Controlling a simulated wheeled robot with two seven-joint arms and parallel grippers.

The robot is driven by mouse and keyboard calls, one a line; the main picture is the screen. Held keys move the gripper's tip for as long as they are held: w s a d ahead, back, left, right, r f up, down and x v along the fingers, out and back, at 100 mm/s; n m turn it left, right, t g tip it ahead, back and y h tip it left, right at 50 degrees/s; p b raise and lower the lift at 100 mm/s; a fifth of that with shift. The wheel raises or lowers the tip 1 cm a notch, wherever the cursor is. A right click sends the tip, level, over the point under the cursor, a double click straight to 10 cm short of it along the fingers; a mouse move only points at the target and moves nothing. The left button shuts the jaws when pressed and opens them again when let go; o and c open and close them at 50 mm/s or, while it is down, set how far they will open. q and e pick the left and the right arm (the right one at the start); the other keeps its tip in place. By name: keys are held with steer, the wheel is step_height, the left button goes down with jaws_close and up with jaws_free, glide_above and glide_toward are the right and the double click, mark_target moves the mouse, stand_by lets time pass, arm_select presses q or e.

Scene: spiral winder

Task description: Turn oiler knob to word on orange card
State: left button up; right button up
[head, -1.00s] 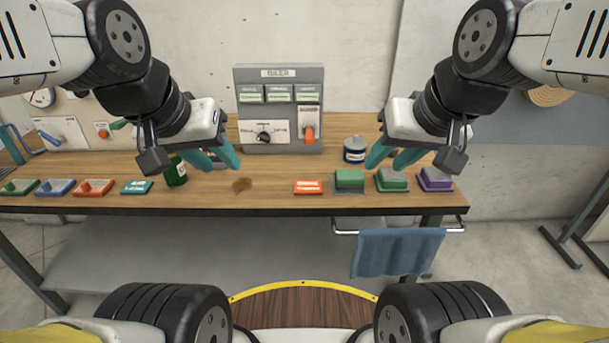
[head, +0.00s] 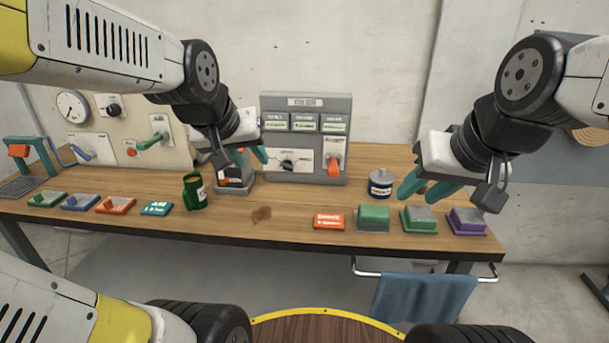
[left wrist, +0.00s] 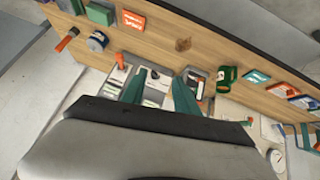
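The grey oiler panel (head: 306,103) stands at the back of the bench. Its black knob (head: 288,164) sits on a white plate with small labels that I cannot read. The orange card (head: 328,222) lies near the bench's front edge, with white lettering too small to read surely; it also shows in the left wrist view (left wrist: 132,21). My left gripper (head: 243,157) is open and empty, left of the knob and apart from it in the head view. Its teal fingers (left wrist: 160,90) are spread in the left wrist view. My right gripper (head: 425,189) is open and empty beside a blue can.
An orange lever (head: 335,165) is on the panel, right of the knob. The blue can (head: 380,185) stands right of the panel, a green can (head: 195,192) at left. Several coloured blocks line the front edge. The bench before the panel is mostly clear.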

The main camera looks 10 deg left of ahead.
arm_select(q)
steer(key=w+a+f+n+t, duration=0.2)
steer(key=w+f, duration=0.2)
steer(key=w, duration=0.7)
steer(key=w+a+f+n+t, duration=0.2)
steer(key=w+f, duration=0.2)
steer(key=w, duration=0.6)
steer(key=n+t+h, duration=0.2)
glide_toward(286, 168)
step_height(286, 168, up, 5)
steer(key=a, duration=0.2)
steer(key=f+n+h, duration=0.1)
steer(key=f, duration=0.1)
steer(key=w+f+n+t+h, duration=0.1)
steer(key=f, duration=0.2)
steer(key=f+n, duration=0.1)
steer(key=f, duration=0.1)
steer(key=shift+w+d+f+t+h, duration=0.15)
steer(key=shift+d+f+t+h, duration=0.15)
steer(key=shift+d+h, duration=0.1)
steer(key=x, duration=0.7)
steer(key=shift+w+d, duration=0.15)
steer(key=shift+w, duration=0.15)
steer(key=shift+r, duration=0.1)
steer(key=shift+c, duration=0.3)
jaws_close()
